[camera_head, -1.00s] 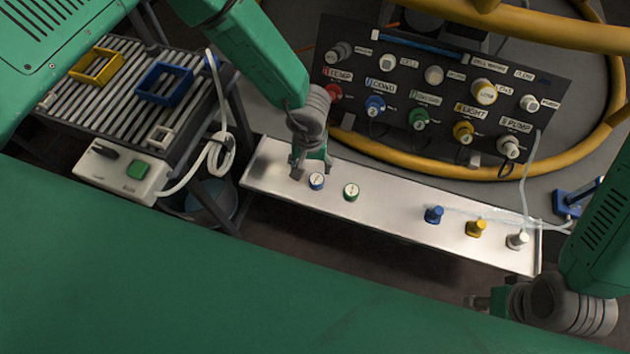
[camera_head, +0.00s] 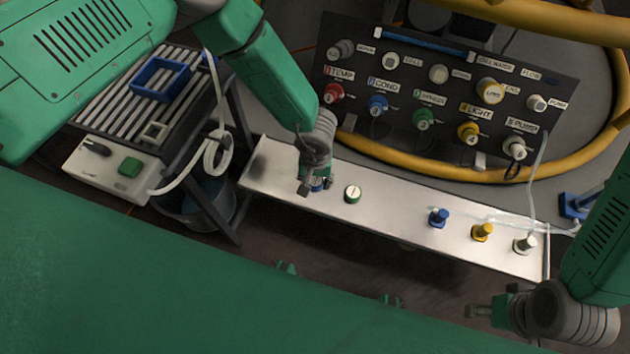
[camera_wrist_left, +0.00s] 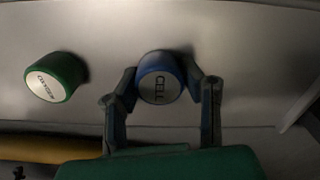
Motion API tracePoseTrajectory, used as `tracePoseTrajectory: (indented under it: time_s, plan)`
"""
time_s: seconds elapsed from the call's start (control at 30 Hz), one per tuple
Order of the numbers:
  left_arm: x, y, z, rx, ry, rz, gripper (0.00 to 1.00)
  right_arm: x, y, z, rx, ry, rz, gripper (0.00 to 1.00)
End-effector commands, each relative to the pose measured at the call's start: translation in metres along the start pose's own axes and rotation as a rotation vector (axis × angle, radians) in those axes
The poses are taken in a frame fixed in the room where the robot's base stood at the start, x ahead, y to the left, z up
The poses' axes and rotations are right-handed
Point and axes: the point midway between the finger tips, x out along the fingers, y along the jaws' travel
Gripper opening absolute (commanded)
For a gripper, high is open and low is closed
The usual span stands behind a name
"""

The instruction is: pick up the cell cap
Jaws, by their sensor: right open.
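The cell cap (camera_wrist_left: 159,85) is a round blue cap with a pale top marked CELL. In the head view only part of it (camera_head: 317,188) shows under my left gripper (camera_head: 316,184). In the left wrist view the two fingers of my left gripper (camera_wrist_left: 163,82) stand on either side of the cap, very close to it. I cannot tell whether both fingers press on it. The cap still appears to be at the shelf surface. My right gripper (camera_head: 478,311) is open and empty at the lower right, away from the shelf.
A green cap (camera_head: 352,194) stands just right of the cell cap on the metal shelf (camera_head: 395,212). Blue (camera_head: 438,217), yellow (camera_head: 482,231) and white (camera_head: 525,243) plugs stand further right. A labelled panel (camera_head: 450,75) lies behind, and a slatted rack (camera_head: 120,110) stands left.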

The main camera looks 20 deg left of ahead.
Motion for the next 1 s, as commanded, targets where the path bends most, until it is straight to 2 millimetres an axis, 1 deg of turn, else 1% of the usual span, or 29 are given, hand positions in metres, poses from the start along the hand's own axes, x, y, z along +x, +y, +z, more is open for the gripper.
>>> tracePoseTrajectory:
  time_s: [0.27, 0.37, 0.47, 0.7, 0.8, 0.9, 1.0]
  plan:
    - [0.001, -0.001, 0.0, 0.0, -0.002, 0.004, 0.2, 0.0, 0.001, 0.0, 0.002, -0.001, 0.001, 0.46]
    - [-0.003, -0.003, -0.001, 0.0, -0.002, 0.007, 0.2, -0.002, 0.001, 0.0, 0.002, -0.001, 0.001, 0.46]
    - [-0.017, -0.003, -0.001, -0.001, -0.001, 0.009, 0.2, -0.008, 0.001, 0.0, 0.001, -0.001, 0.001, 0.46]
    - [-0.068, -0.001, -0.001, 0.001, 0.0, 0.004, 0.2, -0.028, 0.001, -0.001, 0.001, 0.0, 0.0, 0.46]
    - [-0.084, 0.0, 0.0, 0.001, 0.0, 0.003, 0.2, -0.034, 0.001, -0.002, 0.001, 0.0, 0.001, 0.46]
    - [-0.095, 0.0, 0.0, 0.001, -0.001, 0.004, 0.2, -0.037, 0.001, -0.002, 0.002, 0.0, 0.001, 0.46]
    - [-0.099, -0.002, 0.0, 0.001, -0.002, 0.004, 0.2, -0.039, 0.001, -0.002, 0.002, 0.0, 0.001, 0.46]
